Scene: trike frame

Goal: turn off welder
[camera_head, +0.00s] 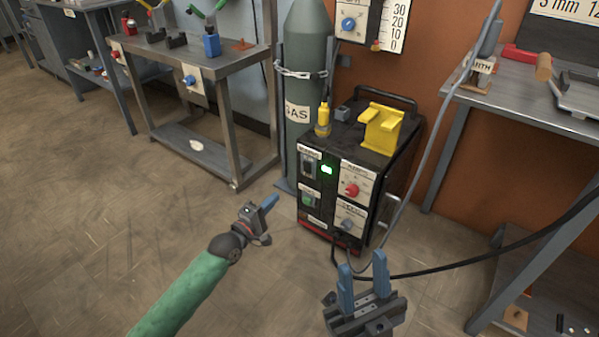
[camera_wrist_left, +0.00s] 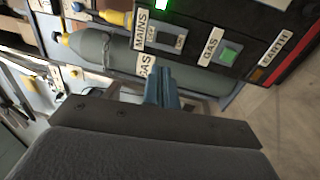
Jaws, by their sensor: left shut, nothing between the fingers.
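The black welder (camera_head: 345,180) stands on the floor against the orange wall. In the left wrist view the MAINS switch (camera_wrist_left: 165,40) and green GAS button (camera_wrist_left: 229,55) lie beyond my fingertips. My left gripper (camera_head: 269,203) is shut and empty, apart from the welder, left of its front. My right gripper (camera_head: 362,278) is open and empty, in front of and below the welder.
A grey gas cylinder (camera_head: 304,75) is chained left of the welder. A metal cart (camera_head: 195,68) stands further left and a workbench (camera_head: 530,105) to the right. A black cable (camera_head: 460,270) runs across the right side. The floor at left is clear.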

